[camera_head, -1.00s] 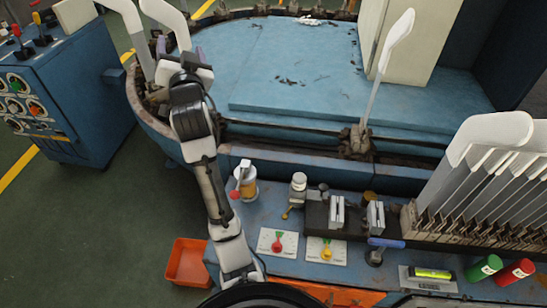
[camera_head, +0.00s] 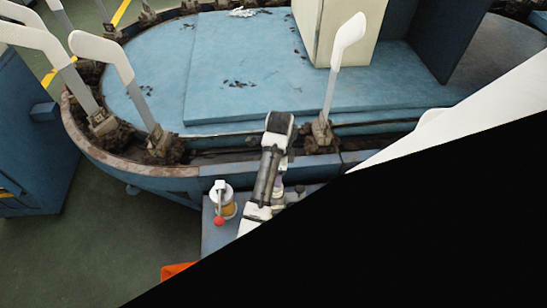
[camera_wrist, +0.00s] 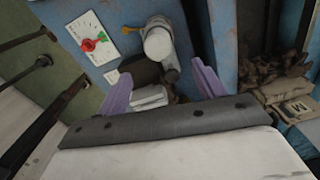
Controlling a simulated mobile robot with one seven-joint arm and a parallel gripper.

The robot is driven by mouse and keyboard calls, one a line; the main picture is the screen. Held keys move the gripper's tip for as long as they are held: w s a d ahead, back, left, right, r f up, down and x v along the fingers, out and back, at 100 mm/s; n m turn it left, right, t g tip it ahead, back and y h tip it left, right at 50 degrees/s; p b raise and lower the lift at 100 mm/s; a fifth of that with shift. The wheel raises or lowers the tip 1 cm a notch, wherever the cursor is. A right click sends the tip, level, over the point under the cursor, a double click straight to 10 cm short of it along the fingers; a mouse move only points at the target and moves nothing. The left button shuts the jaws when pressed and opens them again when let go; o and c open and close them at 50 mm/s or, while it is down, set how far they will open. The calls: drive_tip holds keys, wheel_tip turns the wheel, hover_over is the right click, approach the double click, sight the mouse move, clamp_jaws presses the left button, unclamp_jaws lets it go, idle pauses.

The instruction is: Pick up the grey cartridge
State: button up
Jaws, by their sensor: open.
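In the wrist view, my gripper (camera_wrist: 162,88) has its two purple fingers spread apart with a gap between them. A pale grey block (camera_wrist: 150,97), which looks like the grey cartridge, shows between the fingers, nearer the left one. Its lower part is hidden behind the dark gripper body. It sits by a dark holder (camera_wrist: 143,72); I cannot tell how far below the fingertips it is. In the head view, my arm reaches over the bench, and a large black shape hides the cartridge area.
A rounded grey-white fitting (camera_wrist: 158,45) stands close beyond the fingers. A white card with a red knob (camera_wrist: 92,42) lies at upper left. In the head view, a yellow-and-white pot with a red ball (camera_head: 222,200) stands left of my arm, below the blue round machine (camera_head: 160,80).

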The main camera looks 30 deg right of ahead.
wheel_tip(320, 180, down, 6)
drive_tip(key=shift+w+r+p, duration=0.1)
drive_tip(key=shift+r+p, duration=0.05)
drive_tip(key=shift+p, duration=0.2)
drive_tip(key=f, duration=0.1)
drive_tip(key=f+p, duration=0.1)
drive_tip(key=f, duration=0.3)
drive_tip(key=shift+a+f, duration=0.1)
drive_tip(key=shift+a, duration=0.2)
drive_tip(key=shift+c, duration=0.2)
drive_tip(key=c, duration=1.3)
